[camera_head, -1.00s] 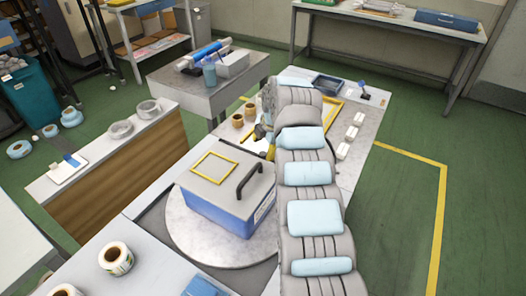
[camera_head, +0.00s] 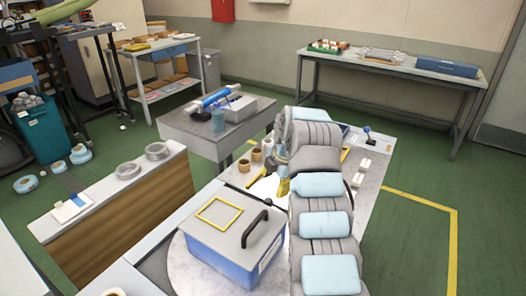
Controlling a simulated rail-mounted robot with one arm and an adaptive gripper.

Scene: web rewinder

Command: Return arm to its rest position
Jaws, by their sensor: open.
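My arm, grey with light blue pads, reaches up from the bottom right over the workbench (camera_head: 352,205) and bends at its far end. My gripper (camera_head: 283,186) shows only in part at the left side of the arm, above the bench top and just behind the blue box. It is open, and I see nothing held in it. The arm hides much of it and part of the bench behind.
A blue box (camera_head: 222,258) with a grey lid and black handle stands on a round plate (camera_head: 183,268), close left of my arm. Small brown rolls (camera_head: 256,155) and white blocks (camera_head: 358,180) lie on the bench. Green floor to the right is clear.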

